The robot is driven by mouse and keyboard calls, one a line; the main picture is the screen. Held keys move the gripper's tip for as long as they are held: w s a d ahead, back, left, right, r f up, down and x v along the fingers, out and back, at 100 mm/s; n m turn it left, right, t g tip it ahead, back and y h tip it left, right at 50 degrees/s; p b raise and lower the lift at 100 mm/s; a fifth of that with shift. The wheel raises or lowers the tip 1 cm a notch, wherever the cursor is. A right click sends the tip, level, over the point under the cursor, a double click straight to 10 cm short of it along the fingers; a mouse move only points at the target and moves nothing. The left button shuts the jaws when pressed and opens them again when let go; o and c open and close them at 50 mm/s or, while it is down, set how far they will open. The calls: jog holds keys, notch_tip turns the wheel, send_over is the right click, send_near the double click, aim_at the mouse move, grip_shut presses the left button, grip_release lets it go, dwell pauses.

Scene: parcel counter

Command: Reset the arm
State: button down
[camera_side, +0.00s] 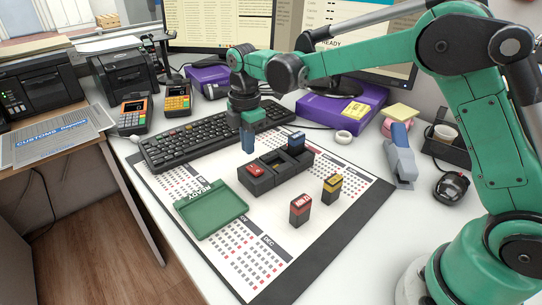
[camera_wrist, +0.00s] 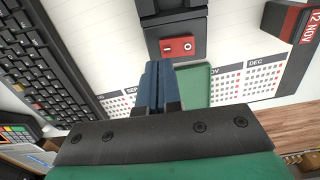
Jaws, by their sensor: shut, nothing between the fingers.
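My gripper (camera_side: 248,148) points down over the calendar mat, between the keyboard and the black stamp rack. Its blue fingers are pressed together and hold nothing; they also show in the wrist view (camera_wrist: 157,68). The arm reaches in from the right, bent over the desk. I cannot tell exactly how high the fingertips are above the mat.
A green tray (camera_side: 188,217) lies at the mat's near left. A red-topped stamp (camera_side: 300,209) and a yellow-topped stamp (camera_side: 332,188) stand right of the rack. The keyboard (camera_side: 170,151) is close to the gripper's left. A blue stapler (camera_side: 401,158) and mouse (camera_side: 451,188) are at the right.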

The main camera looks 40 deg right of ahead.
jog(key=shift+s+r, duration=0.15)
jog(key=shift+r, duration=2.35)
dwell(0.7)
jog(key=s+d+m+t, duration=0.4)
jog(key=s+m+t, duration=0.3)
jog(key=s+m, duration=0.8)
jog(key=m, duration=0.2)
jog(key=shift+s+r+m, duration=0.15)
jog(key=shift+r+m, duration=0.15)
